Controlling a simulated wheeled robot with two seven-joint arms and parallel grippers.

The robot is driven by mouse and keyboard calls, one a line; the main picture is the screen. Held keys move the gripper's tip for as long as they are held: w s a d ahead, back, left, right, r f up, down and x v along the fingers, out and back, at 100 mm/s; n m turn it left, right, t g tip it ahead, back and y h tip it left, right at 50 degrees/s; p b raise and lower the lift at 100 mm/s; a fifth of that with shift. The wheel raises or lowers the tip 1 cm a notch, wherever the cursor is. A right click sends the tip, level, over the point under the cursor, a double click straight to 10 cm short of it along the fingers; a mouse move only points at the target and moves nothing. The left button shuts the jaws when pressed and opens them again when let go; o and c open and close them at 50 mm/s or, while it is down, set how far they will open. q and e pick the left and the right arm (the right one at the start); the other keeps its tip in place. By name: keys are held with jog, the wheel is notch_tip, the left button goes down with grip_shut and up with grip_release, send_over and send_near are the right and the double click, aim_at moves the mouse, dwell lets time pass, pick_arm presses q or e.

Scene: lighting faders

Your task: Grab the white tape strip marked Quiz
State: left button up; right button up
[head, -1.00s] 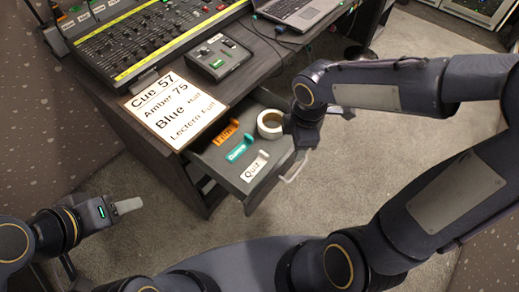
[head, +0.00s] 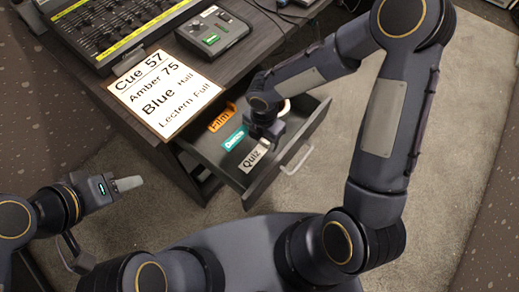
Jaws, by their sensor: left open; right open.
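The white tape strip marked Quiz (head: 252,159) lies in the open drawer (head: 262,187), nearest its front right part. A teal strip (head: 234,139) and an orange strip marked Film (head: 221,118) lie behind it in a row. My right gripper (head: 266,140) is over the drawer, pointing down at the far end of the Quiz strip; its fingers are mostly hidden by its own body, and I cannot tell whether they touch the strip. My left gripper (head: 128,184) is open and empty, away to the left of the drawer.
The white tape roll (head: 284,107) in the drawer is mostly hidden behind my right arm. The drawer's handle (head: 297,160) sticks out at the front. A cue sign (head: 165,92), a small control box (head: 213,31) and a fader desk (head: 105,27) are on the desk above.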

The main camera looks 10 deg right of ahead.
jog(key=shift+f, duration=0.75)
jog(key=shift+r, duration=0.1)
jog(key=shift+c, duration=0.2)
jog(key=c, duration=1)
